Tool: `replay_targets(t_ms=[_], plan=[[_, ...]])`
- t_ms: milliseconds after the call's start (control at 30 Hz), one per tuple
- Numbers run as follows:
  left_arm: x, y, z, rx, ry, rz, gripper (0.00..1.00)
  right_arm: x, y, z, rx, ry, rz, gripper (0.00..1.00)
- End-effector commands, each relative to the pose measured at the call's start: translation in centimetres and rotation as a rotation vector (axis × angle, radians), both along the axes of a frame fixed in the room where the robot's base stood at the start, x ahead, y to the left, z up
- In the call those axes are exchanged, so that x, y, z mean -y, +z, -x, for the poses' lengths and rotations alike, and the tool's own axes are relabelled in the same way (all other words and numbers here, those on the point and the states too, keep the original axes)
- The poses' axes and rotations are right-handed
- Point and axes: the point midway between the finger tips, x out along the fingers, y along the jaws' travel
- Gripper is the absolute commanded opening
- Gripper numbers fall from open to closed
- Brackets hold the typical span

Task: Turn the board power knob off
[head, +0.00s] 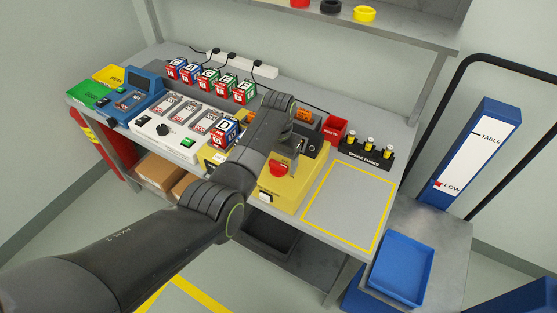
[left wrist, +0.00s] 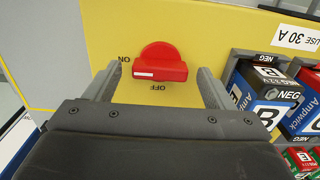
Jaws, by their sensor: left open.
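The red power knob (head: 278,169) sits on the yellow face of the board box (head: 281,192). In the left wrist view the knob (left wrist: 160,62) carries a white mark on its left side, nearest the ON label (left wrist: 124,60). The OFF label (left wrist: 158,87) is just below the knob; both labels appear upside down. My left gripper (left wrist: 160,82) is open, with one finger on each side of the knob. Gaps show between knob and fingers in this view. In the head view my left arm covers part of the box. My right gripper is out of view.
Batteries in slots (left wrist: 265,92) stand beside the yellow panel. A charger panel (head: 165,130) is left of my arm on the bench. A spare fuse holder (head: 366,153) and red waste bin (head: 335,128) stand right of the box. The yellow-outlined area (head: 349,205) is clear.

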Motion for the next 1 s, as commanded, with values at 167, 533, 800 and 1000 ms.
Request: replay_targets(t_ms=[167, 533, 800, 1000], plan=[[-0.03, -0.65, 0.02, 0.000, 0.001, 0.000, 0.76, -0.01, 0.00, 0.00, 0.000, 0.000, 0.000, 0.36], [-0.03, -0.63, 0.01, 0.000, 0.001, 0.000, 0.57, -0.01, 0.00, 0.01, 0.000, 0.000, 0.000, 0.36], [-0.03, -0.60, 0.01, 0.000, 0.001, 0.000, 0.32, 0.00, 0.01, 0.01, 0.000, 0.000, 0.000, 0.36], [-0.02, -0.50, -0.01, 0.000, 0.030, 0.000, 0.32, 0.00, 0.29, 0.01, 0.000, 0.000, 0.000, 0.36]])
